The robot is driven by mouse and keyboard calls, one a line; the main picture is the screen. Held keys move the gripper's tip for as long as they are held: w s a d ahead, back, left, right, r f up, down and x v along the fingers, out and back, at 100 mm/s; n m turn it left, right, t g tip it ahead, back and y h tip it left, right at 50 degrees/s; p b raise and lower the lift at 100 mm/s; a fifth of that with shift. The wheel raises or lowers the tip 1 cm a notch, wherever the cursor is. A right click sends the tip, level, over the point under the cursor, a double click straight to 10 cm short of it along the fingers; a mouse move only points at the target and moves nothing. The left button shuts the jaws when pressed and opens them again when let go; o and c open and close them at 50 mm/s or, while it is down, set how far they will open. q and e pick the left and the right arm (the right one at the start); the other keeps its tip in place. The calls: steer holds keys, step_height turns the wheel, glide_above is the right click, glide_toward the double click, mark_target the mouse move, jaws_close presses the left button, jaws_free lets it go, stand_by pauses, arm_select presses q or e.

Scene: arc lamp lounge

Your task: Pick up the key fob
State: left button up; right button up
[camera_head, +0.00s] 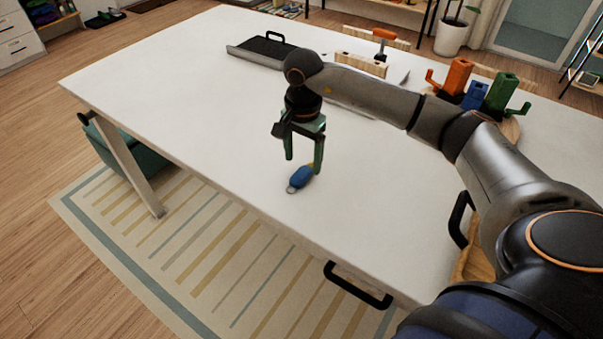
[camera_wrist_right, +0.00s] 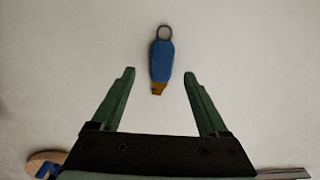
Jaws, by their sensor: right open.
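The key fob (camera_head: 301,177) is blue with a metal ring at one end and a yellow-brown tip at the other. It lies on the white table (camera_head: 200,95) near the front edge. My right gripper (camera_head: 304,167) is open above the table, pointing down, with the fob just beyond its fingers. In the right wrist view the fob (camera_wrist_right: 161,62) lies ahead of the gap between the green fingertips (camera_wrist_right: 160,74), its yellow-brown tip between them and its ring pointing away. Nothing is between the fingers' grip. My left gripper is not in view.
A dark tray (camera_head: 265,47) and a wooden block with an orange-handled tool (camera_head: 384,37) stand at the back. Orange, blue and green pieces (camera_head: 475,90) stand on a round wooden board at the right. A black handle (camera_head: 358,288) juts out at the front edge. The left of the table is clear.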

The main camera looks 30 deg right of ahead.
mark_target(302, 173)
steer(key=shift+w+f+p, duration=0.1)
steer(key=shift+f+p, duration=0.2)
steer(key=shift+f, duration=1.7)
steer(key=shift+a, duration=0.1)
jaws_close()
